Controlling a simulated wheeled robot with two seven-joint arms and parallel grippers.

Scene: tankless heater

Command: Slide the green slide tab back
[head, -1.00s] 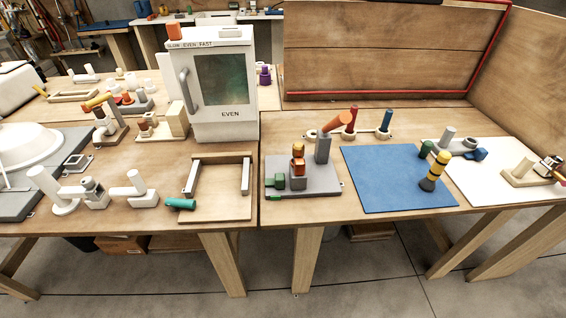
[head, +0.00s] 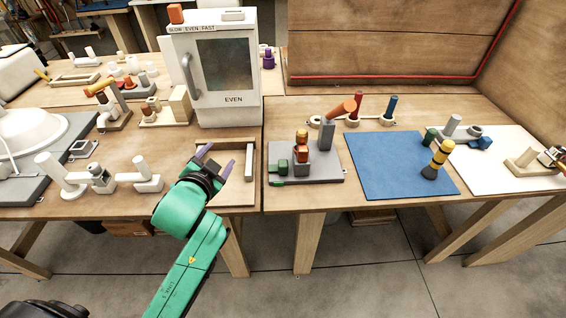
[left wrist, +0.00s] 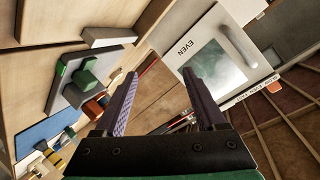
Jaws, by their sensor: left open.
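The green slide tab (head: 277,183) appears to be the small green piece at the front left edge of a grey base plate (head: 325,174). A larger green block (head: 278,167) sits just above it on the same plate. In the left wrist view the grey plate (left wrist: 62,87) with a green block (left wrist: 84,80) shows at the left; the small tab is hard to make out there. My left gripper (head: 217,162) is open and empty above the wooden tray, left of the plate and apart from it. The right gripper is not in view.
The wooden tray (head: 237,197) lies under my left gripper. A white box with a window (head: 208,105) stands behind it. Orange pieces (head: 301,150) and a grey post (head: 326,135) rise from the plate. A blue mat (head: 385,165) lies to its right.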

